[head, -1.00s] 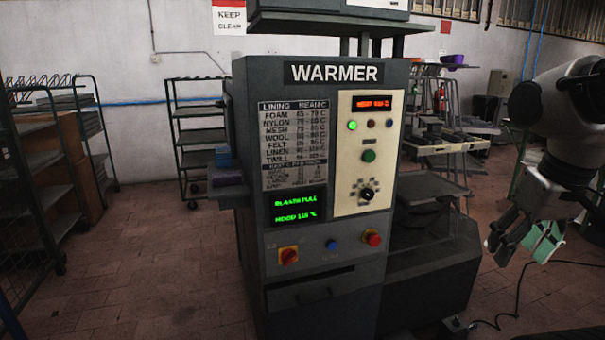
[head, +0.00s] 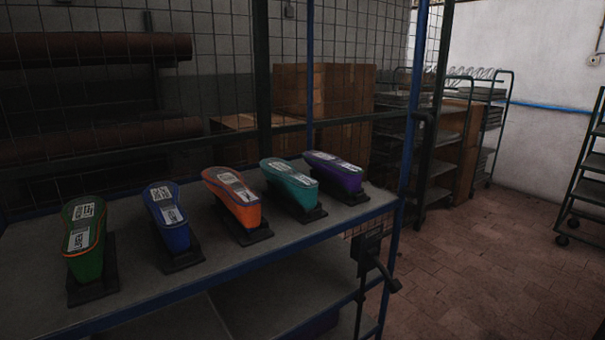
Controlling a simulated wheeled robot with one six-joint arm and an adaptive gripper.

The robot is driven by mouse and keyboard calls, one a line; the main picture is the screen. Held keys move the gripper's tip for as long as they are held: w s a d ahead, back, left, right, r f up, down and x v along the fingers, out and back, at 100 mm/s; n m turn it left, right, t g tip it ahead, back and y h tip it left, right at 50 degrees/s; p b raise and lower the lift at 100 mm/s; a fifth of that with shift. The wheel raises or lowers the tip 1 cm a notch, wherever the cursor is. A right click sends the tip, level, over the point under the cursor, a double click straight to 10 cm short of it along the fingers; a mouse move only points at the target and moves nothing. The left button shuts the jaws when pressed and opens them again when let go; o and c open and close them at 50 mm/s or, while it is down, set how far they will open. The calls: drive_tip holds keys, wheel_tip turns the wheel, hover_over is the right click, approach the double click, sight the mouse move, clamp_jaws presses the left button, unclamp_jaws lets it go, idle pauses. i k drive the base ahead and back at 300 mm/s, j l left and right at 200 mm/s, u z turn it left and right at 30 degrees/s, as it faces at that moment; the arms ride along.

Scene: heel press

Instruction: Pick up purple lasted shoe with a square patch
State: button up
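A purple lasted shoe (head: 334,174) sits at the right end of a row on a blue-framed rack shelf (head: 305,239) in the head view. It rests on a dark stand, with a pale label on top. A square patch cannot be made out at this size. To its left stand a teal shoe (head: 290,184), an orange shoe (head: 232,197), a blue shoe (head: 167,214) and a green shoe (head: 84,239), each with pale labels and on a dark stand. My gripper is not in view now.
A blue post (head: 397,195) and a dark post (head: 429,120) rise near the shelf's right end, with a dark lever (head: 387,274) below. Wire mesh backs the rack. Cardboard boxes (head: 325,88) and other racks stand behind. The tiled floor (head: 490,250) at right is clear.

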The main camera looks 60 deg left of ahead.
sight(345, 176)
drive_tip(key=u, duration=2.5)
drive_tip(key=i+l+u, duration=0.45)
drive_tip(key=l, duration=0.2)
drive_tip(key=l+u, duration=0.25)
drive_tip(key=l, duration=0.15)
drive_tip(key=i+l, duration=0.1)
drive_tip(key=l, duration=0.25)
drive_tip(key=i+l, duration=0.15)
drive_tip(key=l, duration=0.15)
drive_tip(key=i+l, duration=0.1)
drive_tip(key=l, duration=0.25)
drive_tip(key=u, duration=0.05)
